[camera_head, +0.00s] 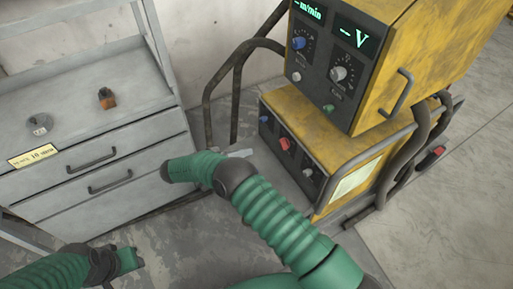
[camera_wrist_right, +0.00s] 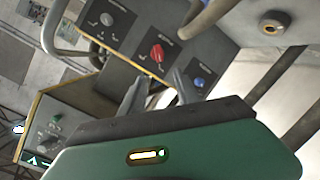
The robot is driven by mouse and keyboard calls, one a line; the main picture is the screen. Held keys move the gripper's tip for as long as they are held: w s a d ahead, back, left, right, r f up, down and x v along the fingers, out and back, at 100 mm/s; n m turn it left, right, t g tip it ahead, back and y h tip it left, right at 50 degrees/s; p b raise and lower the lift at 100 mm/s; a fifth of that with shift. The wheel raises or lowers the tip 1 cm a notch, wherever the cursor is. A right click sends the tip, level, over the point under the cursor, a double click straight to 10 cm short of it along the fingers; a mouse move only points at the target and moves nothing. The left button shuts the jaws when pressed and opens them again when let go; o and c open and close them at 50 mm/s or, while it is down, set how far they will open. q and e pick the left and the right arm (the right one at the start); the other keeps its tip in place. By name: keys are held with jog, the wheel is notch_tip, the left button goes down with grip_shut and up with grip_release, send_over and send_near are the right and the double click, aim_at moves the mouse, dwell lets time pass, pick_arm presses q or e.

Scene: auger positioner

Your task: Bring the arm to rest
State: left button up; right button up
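My right arm (camera_head: 285,225) reaches in from the lower right, green and bent at a dark joint. Its gripper (camera_head: 240,153) shows only as a small grey part beside the wrist, in front of the yellow welding machine (camera_head: 335,150). In the right wrist view the two grey fingers (camera_wrist_right: 160,78) stand apart with nothing between them, and a red knob (camera_wrist_right: 157,52) lies behind the gap. I see no contact with the machine. My left arm (camera_head: 50,272) is low at the left, its green hand (camera_head: 127,261) near the floor area; its fingers cannot be made out.
A yellow control box (camera_head: 400,50) sits above the machine. Dark tube rails (camera_head: 236,85) flank it.

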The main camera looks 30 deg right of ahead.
jog(key=shift+a+r, duration=0.1)
jog(key=shift+a, duration=0.4)
